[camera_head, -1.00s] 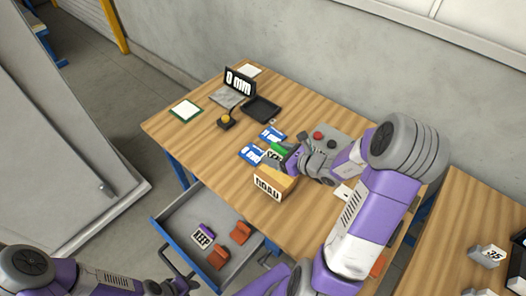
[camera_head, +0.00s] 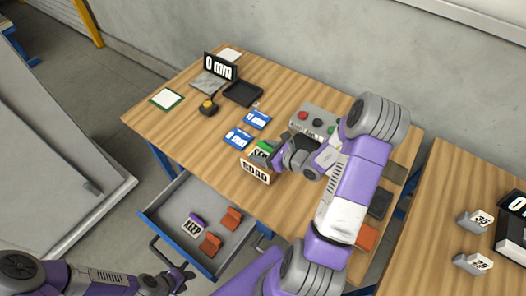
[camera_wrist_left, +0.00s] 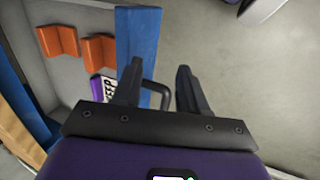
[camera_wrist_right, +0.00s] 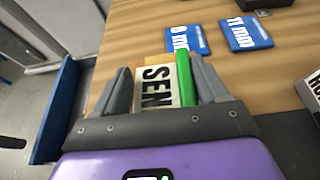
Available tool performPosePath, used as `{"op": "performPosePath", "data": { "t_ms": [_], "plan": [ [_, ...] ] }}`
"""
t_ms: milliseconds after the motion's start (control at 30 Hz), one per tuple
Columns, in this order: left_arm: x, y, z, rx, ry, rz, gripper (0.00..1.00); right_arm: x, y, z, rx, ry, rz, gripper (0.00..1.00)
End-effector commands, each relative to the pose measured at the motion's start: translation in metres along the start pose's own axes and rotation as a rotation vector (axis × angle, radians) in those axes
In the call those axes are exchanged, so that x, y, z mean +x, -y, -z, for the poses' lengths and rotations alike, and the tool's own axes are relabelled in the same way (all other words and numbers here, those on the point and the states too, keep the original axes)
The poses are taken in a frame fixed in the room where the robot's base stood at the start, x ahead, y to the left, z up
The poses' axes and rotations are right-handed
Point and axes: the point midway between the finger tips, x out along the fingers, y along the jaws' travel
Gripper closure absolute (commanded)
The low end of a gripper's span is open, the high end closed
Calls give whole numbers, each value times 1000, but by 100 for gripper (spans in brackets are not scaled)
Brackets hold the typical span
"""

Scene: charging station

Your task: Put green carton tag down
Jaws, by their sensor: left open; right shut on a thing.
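My right gripper (camera_head: 280,154) comes in from the right. My left gripper (camera_head: 183,274) is open and empty in front of the table, near the drawer; its fingers also show in the left wrist view (camera_wrist_left: 158,78).
Two blue cards (camera_head: 238,138) (camera_head: 257,119) lie behind the box. A grey button panel (camera_head: 318,121) stands to the right. The open drawer (camera_head: 170,213) holds a purple-edged "KEEP" tag (camera_head: 193,226) and orange pieces (camera_head: 210,243). The table's left middle is clear.

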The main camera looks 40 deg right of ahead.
Motion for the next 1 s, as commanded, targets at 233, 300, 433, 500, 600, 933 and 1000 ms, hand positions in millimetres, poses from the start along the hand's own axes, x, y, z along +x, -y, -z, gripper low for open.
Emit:
{"op": "performPosePath", "data": {
  "t_ms": [233, 300, 433, 500, 600, 933, 1000],
  "plan": [
    [3, 1, 0, 0, 0, 0, 58, 1, 0, 3, 0, 0, -1, 15],
    [3, 1, 0, 0, 0, 0, 58, 1, 0, 3, 0, 0, -1, 4],
    [3, 1, 0, 0, 0, 0, 58, 1, 0, 3, 0, 0, -1, 1],
    [3, 1, 0, 0, 0, 0, 58, 1, 0, 3, 0, 0, -1, 1],
    [2, 1, 0, 0, 0, 0, 58, 1, 0, 2, 0, 0, -1, 1],
    [-7, -3, 0, 0, 0, 0, 58, -42, 1, -1, 1, -3, 6, 1],
    [-9, -4, 0, 0, 0, 0, 58, -58, 1, -1, 0, -2, 5, 1]
  ]
}}
